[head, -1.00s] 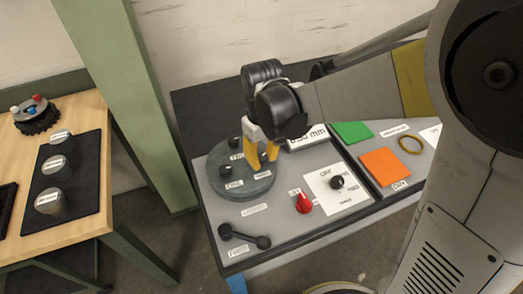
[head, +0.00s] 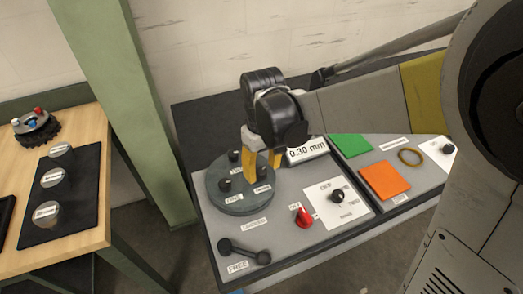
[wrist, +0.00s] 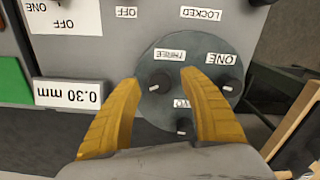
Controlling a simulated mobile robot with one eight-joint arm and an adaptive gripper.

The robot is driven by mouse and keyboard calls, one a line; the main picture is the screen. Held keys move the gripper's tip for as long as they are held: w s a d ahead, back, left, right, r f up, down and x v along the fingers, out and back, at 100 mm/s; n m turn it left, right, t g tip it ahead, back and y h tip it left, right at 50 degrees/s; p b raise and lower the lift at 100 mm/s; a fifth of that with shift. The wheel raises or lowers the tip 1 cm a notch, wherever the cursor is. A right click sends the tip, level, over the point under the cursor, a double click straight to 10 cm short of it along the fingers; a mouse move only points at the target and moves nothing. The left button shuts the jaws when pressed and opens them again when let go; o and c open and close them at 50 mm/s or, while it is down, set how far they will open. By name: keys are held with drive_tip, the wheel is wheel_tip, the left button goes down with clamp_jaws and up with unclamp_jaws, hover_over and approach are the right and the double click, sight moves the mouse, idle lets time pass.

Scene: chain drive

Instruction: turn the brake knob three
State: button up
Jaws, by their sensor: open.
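The round grey-green brake disc (head: 243,207) carries three black knobs labelled ONE, TWO and THREE. Knob three (wrist: 160,82) shows in the wrist view beside its THREE label (wrist: 168,55). Knob one (wrist: 228,84) is to its right there, and knob two (wrist: 184,125) is below, towards my gripper's palm. My gripper (wrist: 160,79) is open, with its yellow fingertips on either side of knob three and gaps visible. In the head view my gripper (head: 263,170) is over the right part of the disc. Whether the fingers touch the disc is unclear.
A display (head: 307,152) reads 0.30 mm behind the disc. A red lever knob (head: 303,216), a black dial (head: 338,196) and a black bar handle (head: 244,251) sit on the panel. A green post (head: 130,100) stands at left, beside a wooden table (head: 95,130).

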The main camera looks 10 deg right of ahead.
sight(263, 171)
wheel_tip(263, 171, up, 10)
drive_tip(key=shift+r, duration=0.2)
drive_tip(key=shift+s, duration=0.1)
drive_tip(key=s+d+m+t, duration=0.6)
drive_tip(key=s+d, duration=0.4)
drive_tip(key=d, duration=0.3)
drive_tip(key=shift+s+d+f+t, duration=0.2)
drive_tip(key=shift+s+f+t, duration=0.05)
drive_tip(key=shift+t, duration=0.35)
idle(1.3)
